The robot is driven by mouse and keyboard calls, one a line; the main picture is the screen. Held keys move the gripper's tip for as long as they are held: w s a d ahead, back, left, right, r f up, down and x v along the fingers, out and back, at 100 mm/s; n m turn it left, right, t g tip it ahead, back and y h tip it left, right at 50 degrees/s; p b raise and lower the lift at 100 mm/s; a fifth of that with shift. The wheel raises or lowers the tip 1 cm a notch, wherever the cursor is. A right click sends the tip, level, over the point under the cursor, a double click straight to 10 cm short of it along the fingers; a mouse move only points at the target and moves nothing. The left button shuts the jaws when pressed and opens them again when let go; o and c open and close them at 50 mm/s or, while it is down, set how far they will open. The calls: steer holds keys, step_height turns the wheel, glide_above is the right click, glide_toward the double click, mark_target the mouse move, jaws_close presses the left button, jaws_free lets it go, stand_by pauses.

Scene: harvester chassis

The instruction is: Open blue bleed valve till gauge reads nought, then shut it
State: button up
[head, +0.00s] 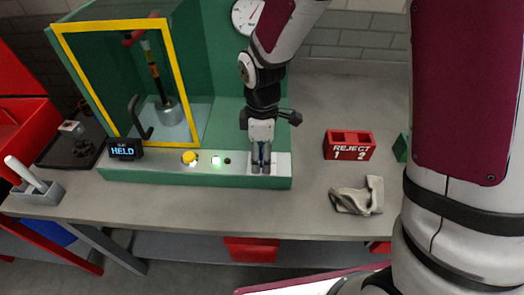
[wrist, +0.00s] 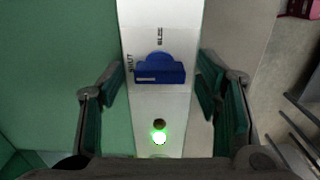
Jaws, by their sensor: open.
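The blue bleed valve (wrist: 165,70) is a knob with a flat bar handle on a white panel, marked SHUT at its left and BLEED above it. The bar lies across the panel, with a white mark toward its left end. My gripper (wrist: 160,88) is open, its fingers on either side of the knob and apart from it. In the head view my gripper (head: 261,167) points down over the panel's right end and hides the knob. The round white gauge (head: 246,17) on the green wall is partly hidden by my arm; its reading is too small to tell.
A display (head: 124,148) reads HELD. A yellow button (head: 190,158) and a lit green lamp (head: 216,160) are left of my gripper. A yellow-framed guard (head: 186,92) stands behind.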

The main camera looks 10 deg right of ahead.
steer(key=c, duration=1.2)
steer(key=shift+o, duration=0.2)
steer(key=shift+m, duration=0.4)
steer(key=m, duration=0.3)
steer(key=shift+r+p, duration=0.1)
steer(key=shift+p, duration=0.2)
steer(key=m, duration=0.3)
steer(key=shift+m+p, duration=0.3)
steer(key=shift+p, duration=0.1)
steer(key=m+p, duration=0.1)
steer(key=m, duration=0.3)
steer(key=shift+m+p, duration=0.6)
steer(key=shift+m, duration=1.3)
